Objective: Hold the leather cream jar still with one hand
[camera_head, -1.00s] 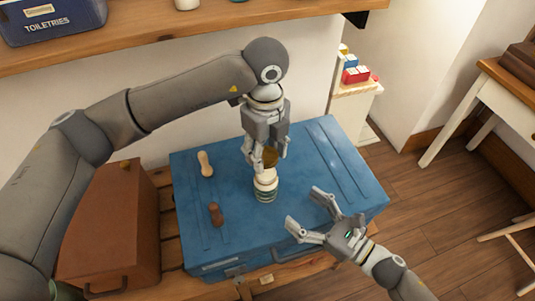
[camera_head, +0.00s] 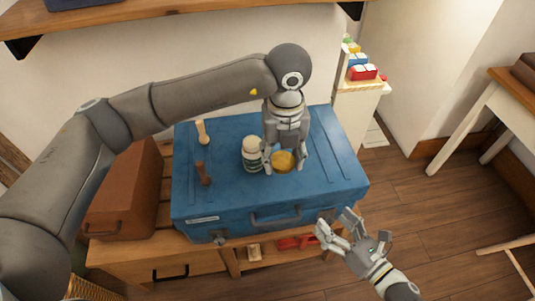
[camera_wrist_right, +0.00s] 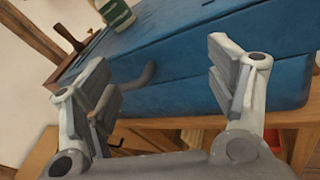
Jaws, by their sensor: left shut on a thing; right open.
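The pictures do not show which one is the leather cream. My left gripper (camera_head: 284,166) points down from above, shut on the amber item, beside the white-lidded jar. My right gripper (camera_head: 336,221) is open and empty, off the case's front right edge; its spread fingers show in the wrist view (camera_wrist_right: 160,78).
A pale brush (camera_head: 202,132) and a dark brown one (camera_head: 203,173) stand on the case's left part. A brown case (camera_head: 125,190) is at the left. A shelf edge (camera_head: 180,14) is above. The case's right part is clear.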

